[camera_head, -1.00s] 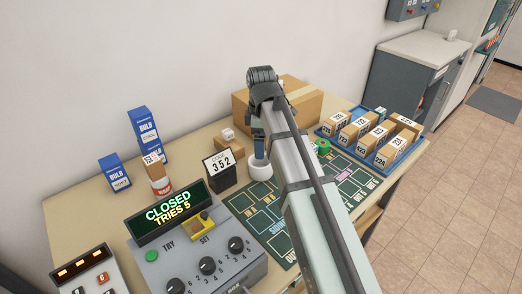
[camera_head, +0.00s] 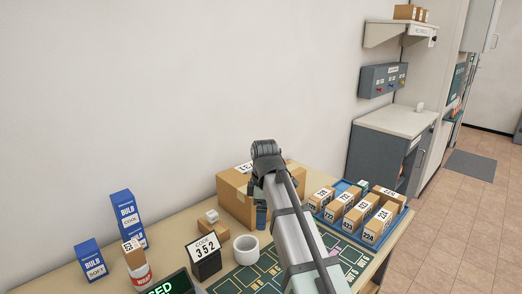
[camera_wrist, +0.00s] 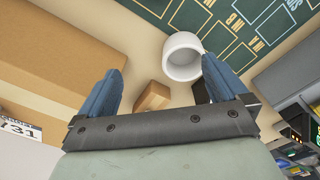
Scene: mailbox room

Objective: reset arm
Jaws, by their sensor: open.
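My gripper (camera_head: 262,216) hangs above the back of the desk, in front of the large cardboard box (camera_head: 235,200). In the wrist view my gripper (camera_wrist: 163,82) has its two blue fingers spread apart with nothing held between them. A white cup (camera_head: 246,249) stands on the desk just left of my gripper in the head view. The cup also shows in the wrist view (camera_wrist: 182,62), beyond the fingertips. A small brown box (camera_wrist: 152,97) shows below, between the fingers. My arm hides part of the large box and mat.
A code stand reading 352 (camera_head: 205,256) and blue bulb boxes (camera_head: 90,260) stand on the left. A blue tray (camera_head: 398,221) of labelled parcels is on the right. The dark green mat (camera_head: 240,283) lies in front. A grey cabinet (camera_head: 376,160) stands beyond the desk.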

